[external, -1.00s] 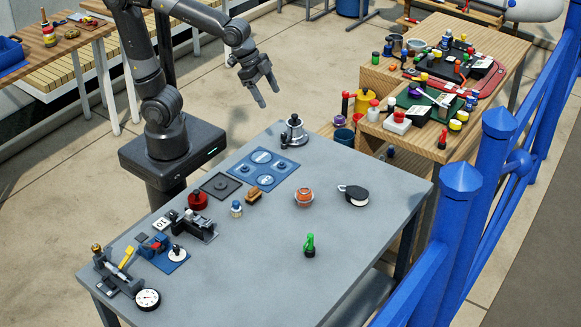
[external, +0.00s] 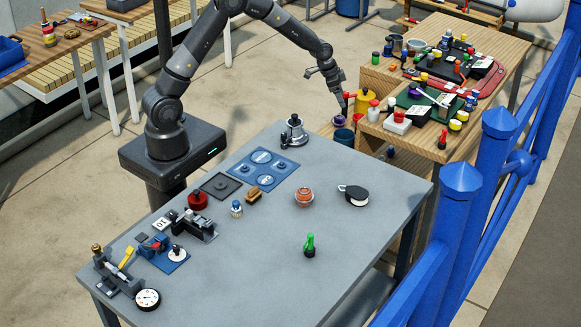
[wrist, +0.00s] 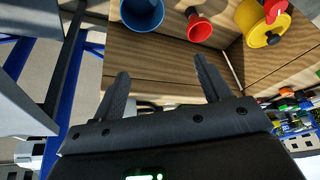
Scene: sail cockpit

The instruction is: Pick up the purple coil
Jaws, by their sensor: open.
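A small purple round thing (external: 340,120), which looks like the purple coil, sits on the low wooden ledge at the near left of the wooden bench in the external view. My gripper (external: 341,107) is just above it there, pointing down. In the wrist view my gripper (wrist: 163,72) has its fingers spread apart with nothing between them. The purple coil does not show in the wrist view. Whether the fingers touch it I cannot tell.
A dark blue cup (external: 343,139), a red piece (wrist: 199,25) and a yellow pot (wrist: 262,20) stand close by on the wooden bench (wrist: 150,55). The grey table (external: 260,250) holds several parts. Blue railing (external: 460,220) stands at right.

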